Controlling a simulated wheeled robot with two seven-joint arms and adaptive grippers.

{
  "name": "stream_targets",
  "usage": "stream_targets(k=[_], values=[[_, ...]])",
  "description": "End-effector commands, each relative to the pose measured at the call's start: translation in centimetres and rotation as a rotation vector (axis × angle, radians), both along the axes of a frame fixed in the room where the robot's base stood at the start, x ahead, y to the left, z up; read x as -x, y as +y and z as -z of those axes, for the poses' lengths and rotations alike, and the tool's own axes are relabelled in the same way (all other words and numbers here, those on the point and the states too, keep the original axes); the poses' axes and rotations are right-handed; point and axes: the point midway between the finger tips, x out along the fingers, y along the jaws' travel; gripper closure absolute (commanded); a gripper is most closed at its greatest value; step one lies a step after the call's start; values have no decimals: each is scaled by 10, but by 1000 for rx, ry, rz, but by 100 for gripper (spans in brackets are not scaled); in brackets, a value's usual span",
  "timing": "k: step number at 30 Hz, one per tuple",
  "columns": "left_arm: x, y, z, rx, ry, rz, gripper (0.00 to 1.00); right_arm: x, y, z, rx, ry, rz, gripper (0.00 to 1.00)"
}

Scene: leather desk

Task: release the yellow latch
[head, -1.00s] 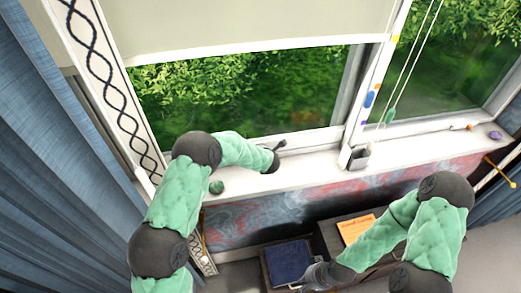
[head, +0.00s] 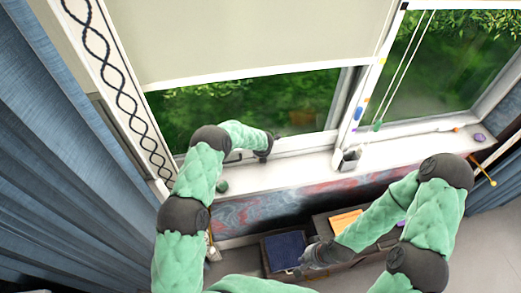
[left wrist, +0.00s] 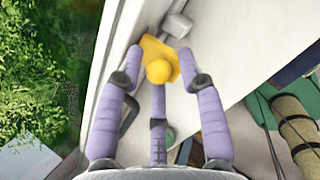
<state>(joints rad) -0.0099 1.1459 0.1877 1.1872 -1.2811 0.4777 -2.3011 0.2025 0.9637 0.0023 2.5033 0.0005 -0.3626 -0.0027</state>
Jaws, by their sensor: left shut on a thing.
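The yellow latch (left wrist: 150,50), a plate with a round knob (left wrist: 158,72), shows in the left wrist view on the white window frame. My left gripper (left wrist: 160,64) has its lavender fingers around the knob and is shut on the latch. In the head view my left gripper (head: 268,146) is at the bottom rail of the left window, and the latch there is hidden or too small to make out. My right gripper (head: 304,263) is low, beside a dark blue book (head: 286,248); its fingers are too unclear to judge.
A beige blind (head: 250,40) hangs over the upper left window. The white sill (head: 300,172) carries a small grey box (head: 349,158), a green round object (head: 222,186) and a purple object (head: 479,137). An orange book (head: 346,221) lies below. Curtains flank the window.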

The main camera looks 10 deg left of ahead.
Motion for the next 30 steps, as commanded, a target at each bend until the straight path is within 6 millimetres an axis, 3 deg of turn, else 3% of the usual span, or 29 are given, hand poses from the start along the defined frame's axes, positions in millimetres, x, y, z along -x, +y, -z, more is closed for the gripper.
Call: stream_targets(k=[9, 27, 28, 29, 30], values=[[-3, 1, -4, 24, 57, 0, 95, 0, 0, -22, 0, 0, 0, 100], [-3, 1, -3, 30, 73, 0, 95, 0, 0, -26, 0, 0, 0, 100], [-3, 1, -3, 30, 73, 0, 59, 0, 0, -26, 0, 0, 0, 100], [-3, 2, -3, 30, 73, 0, 53, 0, 0, -26, 0, 0, 0, 100], [-3, 1, -3, 30, 73, 0, 53, 0, 0, -26, 0, 0, 0, 100]])
